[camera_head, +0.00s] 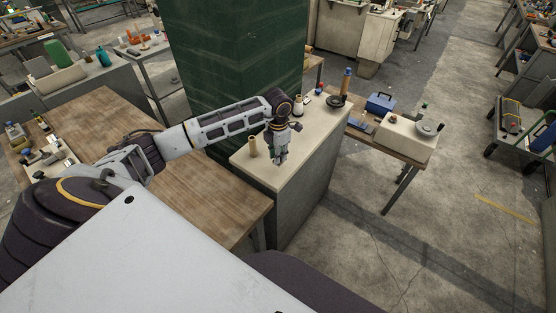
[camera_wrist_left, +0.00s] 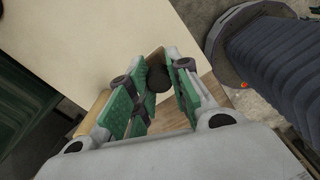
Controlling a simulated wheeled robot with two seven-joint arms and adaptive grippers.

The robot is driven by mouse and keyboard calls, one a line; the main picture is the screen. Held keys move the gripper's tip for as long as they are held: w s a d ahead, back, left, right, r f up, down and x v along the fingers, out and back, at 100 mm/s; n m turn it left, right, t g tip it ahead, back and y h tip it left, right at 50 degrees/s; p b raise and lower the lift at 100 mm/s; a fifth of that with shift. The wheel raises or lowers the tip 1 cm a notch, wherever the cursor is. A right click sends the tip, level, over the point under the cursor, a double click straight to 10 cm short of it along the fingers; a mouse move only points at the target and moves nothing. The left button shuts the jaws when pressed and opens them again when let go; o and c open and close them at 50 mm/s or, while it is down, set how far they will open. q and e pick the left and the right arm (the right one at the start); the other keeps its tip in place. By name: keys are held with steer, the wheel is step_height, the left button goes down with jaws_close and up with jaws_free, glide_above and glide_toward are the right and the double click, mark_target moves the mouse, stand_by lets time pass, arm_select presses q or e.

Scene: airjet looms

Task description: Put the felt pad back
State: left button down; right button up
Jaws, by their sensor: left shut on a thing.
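My left gripper (camera_head: 280,158) reaches over the pale top of a grey cabinet (camera_head: 310,146) near its front left part. In the left wrist view its green-padded fingers (camera_wrist_left: 158,82) are closed on a small dark, rounded piece (camera_wrist_left: 157,74), which looks like the felt pad. The fingers hide much of it, and a brown edge (camera_wrist_left: 154,57) shows just beyond it. In the head view the held piece is too small to make out. I cannot tell whether it touches the cabinet top. My right gripper is not in view.
A tan cone (camera_head: 253,147) stands on the cabinet top just left of the gripper. A wooden table (camera_head: 215,200) adjoins on the left. The cabinet top's right part is clear.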

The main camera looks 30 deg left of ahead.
arm_select(q)
step_height(320, 180, down, 3)
steer(key=shift+f+p, duration=0.15)
steer(key=shift+p, duration=0.15)
steer(key=shift+f, duration=0.25)
steer(key=c, duration=1.3)
jaws_free()
steer(key=r+b, duration=0.1)
steer(key=r, duration=0.3)
steer(key=r+b, duration=0.1)
steer(key=r, duration=0.9)
steer(key=shift+s+d+b, duration=0.2)
steer(key=shift+s+b, duration=0.05)
steer(key=shift+b, duration=0.15)
steer(key=shift+f, duration=0.1)
